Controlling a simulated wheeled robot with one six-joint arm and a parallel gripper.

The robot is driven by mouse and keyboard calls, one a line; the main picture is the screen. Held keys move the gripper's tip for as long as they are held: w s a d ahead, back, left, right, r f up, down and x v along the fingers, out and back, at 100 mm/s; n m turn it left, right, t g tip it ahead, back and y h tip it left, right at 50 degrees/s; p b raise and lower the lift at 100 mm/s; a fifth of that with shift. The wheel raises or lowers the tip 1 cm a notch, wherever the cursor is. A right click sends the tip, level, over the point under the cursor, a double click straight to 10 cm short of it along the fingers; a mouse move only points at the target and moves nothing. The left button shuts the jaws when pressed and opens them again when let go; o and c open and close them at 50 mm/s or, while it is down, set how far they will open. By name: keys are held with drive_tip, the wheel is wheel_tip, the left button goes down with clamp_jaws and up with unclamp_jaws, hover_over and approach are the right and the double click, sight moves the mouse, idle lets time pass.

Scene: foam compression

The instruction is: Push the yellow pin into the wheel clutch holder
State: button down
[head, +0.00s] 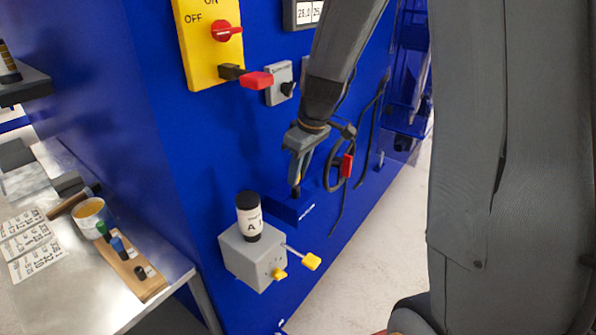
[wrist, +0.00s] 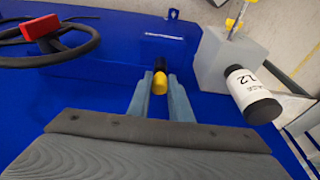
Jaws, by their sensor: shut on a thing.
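My gripper (wrist: 160,80) is shut on the yellow pin (wrist: 160,85), whose rounded yellow end shows between the two grey fingers in the wrist view. A dark part (wrist: 160,65) lies just beyond the pin's yellow end; I cannot tell whether the two touch. In the head view my gripper (head: 296,185) points down beside the blue wall, right above a small blue ledge with a white label (head: 289,209). This ledge seems to be the wheel clutch holder, but its label is too small to read. The pin is mostly hidden by the fingers in the head view.
A grey box (head: 240,262) with yellow-ended levers (head: 311,262) and a black-and-white bottle (head: 249,218) on top is left of my gripper. A metal table (head: 100,290) stands at left.

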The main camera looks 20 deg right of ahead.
drive_tip(key=shift+f+b, duration=0.5)
drive_tip(key=shift+f, duration=0.2)
drive_tip(key=c, duration=1.5)
unclamp_jaws()
drive_tip(key=shift+c, duration=0.2)
drive_tip(key=shift+r, duration=0.2)
drive_tip(key=shift+w+a+p+v, duration=0.15)
drive_tip(key=shift+w+p+v, duration=0.05)
drive_tip(key=shift+p+v, duration=0.65)
drive_tip(key=shift+w+a+p+v, duration=0.15)
drive_tip(key=shift+p+v, duration=0.45)
drive_tip(key=shift+v, duration=0.4)
drive_tip(key=shift+w+a+p+v, duration=0.1)
drive_tip(key=shift+w+p+v, duration=0.1)
drive_tip(key=shift+p+v, duration=0.65)
drive_tip(key=shift+r, duration=0.25)
